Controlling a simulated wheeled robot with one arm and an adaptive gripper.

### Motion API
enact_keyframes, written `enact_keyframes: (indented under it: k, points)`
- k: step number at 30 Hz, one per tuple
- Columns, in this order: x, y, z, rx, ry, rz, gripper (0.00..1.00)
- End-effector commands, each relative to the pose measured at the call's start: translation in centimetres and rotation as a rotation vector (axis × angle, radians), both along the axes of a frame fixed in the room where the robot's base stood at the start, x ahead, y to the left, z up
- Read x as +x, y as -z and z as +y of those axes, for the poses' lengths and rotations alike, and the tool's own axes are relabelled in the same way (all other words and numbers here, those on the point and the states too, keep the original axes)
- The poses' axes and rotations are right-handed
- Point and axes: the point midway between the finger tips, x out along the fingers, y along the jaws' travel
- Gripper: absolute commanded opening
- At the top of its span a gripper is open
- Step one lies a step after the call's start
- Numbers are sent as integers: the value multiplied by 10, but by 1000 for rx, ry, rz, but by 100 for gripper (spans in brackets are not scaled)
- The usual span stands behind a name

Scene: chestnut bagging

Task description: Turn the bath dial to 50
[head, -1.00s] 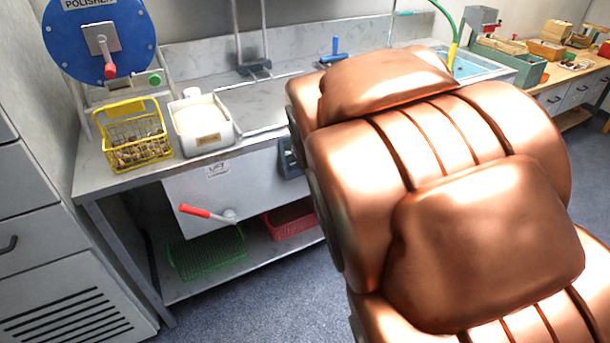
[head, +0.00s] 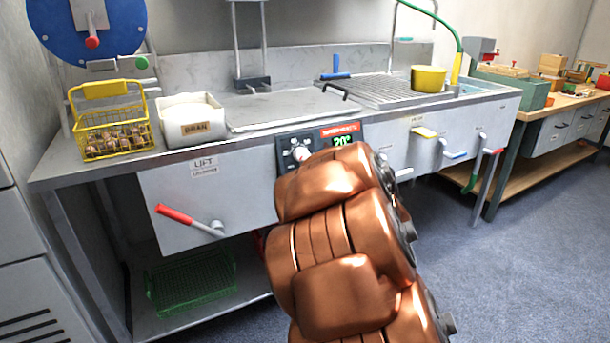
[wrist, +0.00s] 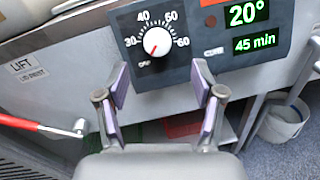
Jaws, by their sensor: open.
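The bath dial (wrist: 157,41) is a white knob with a red mark on a dark control panel (wrist: 213,36). Numbers from 30 to 60 ring it, with OFF at lower left; the red mark seems to point down-left towards OFF. The green display (wrist: 247,13) reads 20°, with 45 min below. The dial also shows in the head view (head: 301,152). My gripper (wrist: 160,80) is open and empty in the wrist view, its fingers below the dial in the picture and spread to either side. It appears apart from the dial. In the head view my arm hides the gripper.
A red-handled lift lever (head: 190,220) sticks out left of the panel. A yellow basket of chestnuts (head: 113,131) and a white bran tub (head: 191,121) stand on the steel counter (head: 90,163). Other levers (head: 453,152) project at right. The floor in front is clear.

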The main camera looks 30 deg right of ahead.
Motion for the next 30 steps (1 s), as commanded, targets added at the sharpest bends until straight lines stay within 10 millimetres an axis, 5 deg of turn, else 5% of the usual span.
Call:
enact_keyframes:
  k: [8,21,30]
  points:
    - [10,6,2,-57,-32,-15,68]
    - [62,6,-7,-54,-31,-16,68]
    - [78,6,-10,-56,-28,-13,68]
